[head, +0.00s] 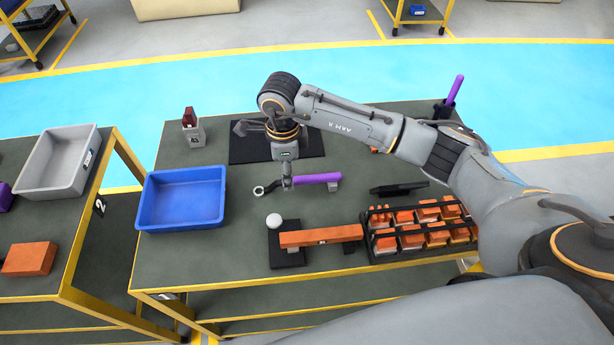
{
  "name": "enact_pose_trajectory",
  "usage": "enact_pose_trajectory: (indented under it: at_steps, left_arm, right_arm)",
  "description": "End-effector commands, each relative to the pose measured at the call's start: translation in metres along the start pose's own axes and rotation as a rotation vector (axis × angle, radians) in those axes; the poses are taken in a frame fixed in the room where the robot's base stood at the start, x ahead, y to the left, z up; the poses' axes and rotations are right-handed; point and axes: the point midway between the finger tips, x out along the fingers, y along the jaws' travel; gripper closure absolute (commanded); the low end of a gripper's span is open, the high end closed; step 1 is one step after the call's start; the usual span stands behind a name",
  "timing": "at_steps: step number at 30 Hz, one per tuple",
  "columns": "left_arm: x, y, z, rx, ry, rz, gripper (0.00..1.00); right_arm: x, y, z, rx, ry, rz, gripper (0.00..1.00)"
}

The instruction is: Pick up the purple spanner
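The purple spanner (318,179) lies near the middle of the green-topped table in the head view. Its purple handle points right and its dark ring end points left. My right arm reaches in from the right, and my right gripper (287,182) points down at the spanner, where the handle meets the dark shank. The fingers are small and seen nearly edge-on. I cannot tell whether they are open or closed around it, or whether the spanner touches the table. My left gripper is not in view.
A blue bin (181,225) stands left of the spanner. A black rack (385,257) of copper pieces, an orange bar (322,235) and a white ball (274,220) lie in front. A purple-handled tool (455,89) stands upright at the back right. A grey bin (50,188) is on the left table.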

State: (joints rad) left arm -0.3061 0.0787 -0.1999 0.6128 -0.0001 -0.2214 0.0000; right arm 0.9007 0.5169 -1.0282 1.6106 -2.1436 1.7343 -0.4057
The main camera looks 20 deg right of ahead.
Motion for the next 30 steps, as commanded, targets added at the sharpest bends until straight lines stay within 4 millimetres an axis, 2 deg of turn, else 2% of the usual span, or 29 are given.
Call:
enact_pose_trajectory:
  at_steps: [4,9,18,25,30]
  left_arm:
    - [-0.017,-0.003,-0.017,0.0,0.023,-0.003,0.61]
    - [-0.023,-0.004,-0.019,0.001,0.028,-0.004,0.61]
    - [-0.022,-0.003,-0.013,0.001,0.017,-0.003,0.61]
    - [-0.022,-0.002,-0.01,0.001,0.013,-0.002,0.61]
    - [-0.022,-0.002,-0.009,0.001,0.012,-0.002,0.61]
  right_arm:
    - [0.018,-0.002,-0.006,0.002,0.002,0.007,0.55]
    - [0.042,-0.003,-0.006,0.0,0.001,0.004,0.55]
    - [0.048,-0.004,-0.006,-0.001,0.0,0.001,0.55]
    - [0.048,-0.004,-0.007,-0.001,0.0,0.001,1.0]
    - [0.047,-0.004,-0.007,0.0,0.0,0.0,1.0]
